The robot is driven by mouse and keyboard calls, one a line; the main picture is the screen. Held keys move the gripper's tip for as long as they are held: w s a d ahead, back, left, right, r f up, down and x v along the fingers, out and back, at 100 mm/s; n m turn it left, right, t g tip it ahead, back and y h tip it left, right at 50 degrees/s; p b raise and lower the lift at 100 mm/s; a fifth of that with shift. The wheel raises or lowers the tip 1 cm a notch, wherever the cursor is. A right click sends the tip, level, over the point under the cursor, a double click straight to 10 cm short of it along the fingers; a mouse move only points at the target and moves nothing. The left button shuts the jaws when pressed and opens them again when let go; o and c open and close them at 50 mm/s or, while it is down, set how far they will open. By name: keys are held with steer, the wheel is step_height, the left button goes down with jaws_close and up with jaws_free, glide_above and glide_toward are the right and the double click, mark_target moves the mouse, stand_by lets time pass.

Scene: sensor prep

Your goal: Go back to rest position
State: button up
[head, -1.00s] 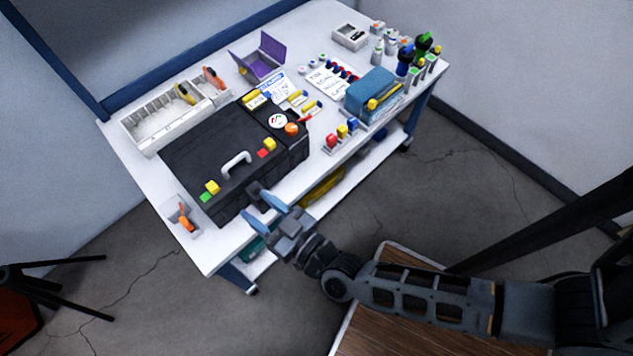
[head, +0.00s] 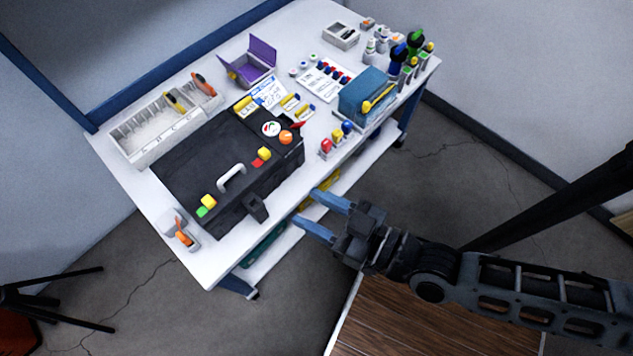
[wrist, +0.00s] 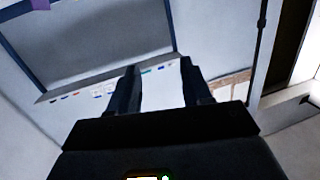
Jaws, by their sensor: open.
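My gripper (head: 322,214) is open and empty in the head view. Its two blue fingers point left toward the table's front edge, apart from the black case. In the wrist view its two dark fingers (wrist: 160,92) stand apart with nothing between them. The black case (head: 195,165) lies on the white table (head: 215,262) with a white handle on its lid. A black latch (head: 257,208) sticks out at its front side.
A white divided tray (head: 150,128), an open purple box (head: 250,62), a teal case (head: 362,92) and several bottles stand on the table. A wooden surface (head: 400,318) lies below my arm. A black tripod (head: 60,300) stands on the floor at left.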

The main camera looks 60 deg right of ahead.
steer(key=shift+s+r, duration=0.1)
stand_by(0.6)
steer(key=s+r+n+g, duration=0.1)
steer(key=s+r+g, duration=0.1)
steer(key=s+r, duration=0.8)
step_height(320, 180, up, 3)
steer(key=shift+d+f+y, duration=0.15)
steer(key=shift+d+y, duration=0.25)
steer(key=shift+d, duration=0.05)
